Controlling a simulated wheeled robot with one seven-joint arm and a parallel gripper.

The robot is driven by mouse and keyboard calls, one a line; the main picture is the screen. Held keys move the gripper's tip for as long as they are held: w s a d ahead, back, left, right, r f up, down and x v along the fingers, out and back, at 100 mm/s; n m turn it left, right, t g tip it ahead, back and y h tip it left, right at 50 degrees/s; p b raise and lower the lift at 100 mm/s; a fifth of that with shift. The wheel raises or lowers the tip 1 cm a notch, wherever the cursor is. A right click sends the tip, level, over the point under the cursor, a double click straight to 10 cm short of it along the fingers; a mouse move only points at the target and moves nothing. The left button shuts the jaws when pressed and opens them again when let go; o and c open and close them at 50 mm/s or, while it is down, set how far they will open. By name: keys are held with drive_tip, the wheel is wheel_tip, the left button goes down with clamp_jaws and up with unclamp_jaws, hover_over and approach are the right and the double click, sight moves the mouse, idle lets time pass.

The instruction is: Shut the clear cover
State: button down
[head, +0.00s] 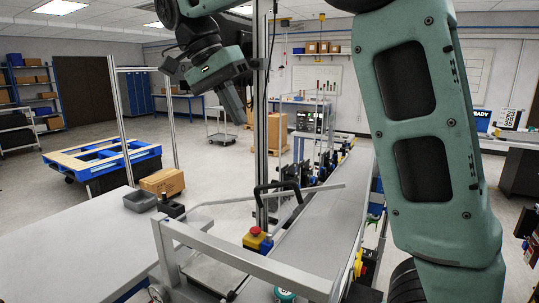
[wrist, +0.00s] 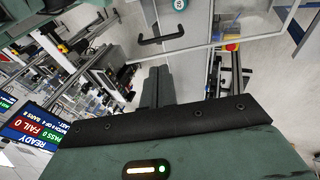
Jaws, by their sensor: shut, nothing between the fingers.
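The clear cover is see-through, so mainly its pale metal edge (head: 300,192) and black bar handle (head: 277,186) show, above the conveyor in the head view. How far it is tilted I cannot tell. In the wrist view the black handle (wrist: 161,36) lies ahead of the fingertips, near the top. My gripper (head: 237,118) hangs up and to the left of the handle in the head view, pointing down. In the wrist view its two dark fingers (wrist: 157,70) are together with nothing between them, apart from the handle.
A red stop button on a yellow box (head: 257,240) sits by the metal guard rail (head: 245,262). A tall upright post (head: 261,130) stands close to my gripper. The grey table (head: 75,235) at left holds a bin (head: 140,201) and a carton (head: 162,181). The conveyor belt (head: 325,235) looks clear.

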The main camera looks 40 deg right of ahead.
drive_tip(key=p+x, duration=0.3)
drive_tip(key=x, duration=1)
drive_tip(key=shift+s+d+f+p, duration=0.15)
drive_tip(key=shift+f+p, duration=0.2)
drive_tip(key=shift+p, duration=0.05)
drive_tip(key=shift+f, duration=0.15)
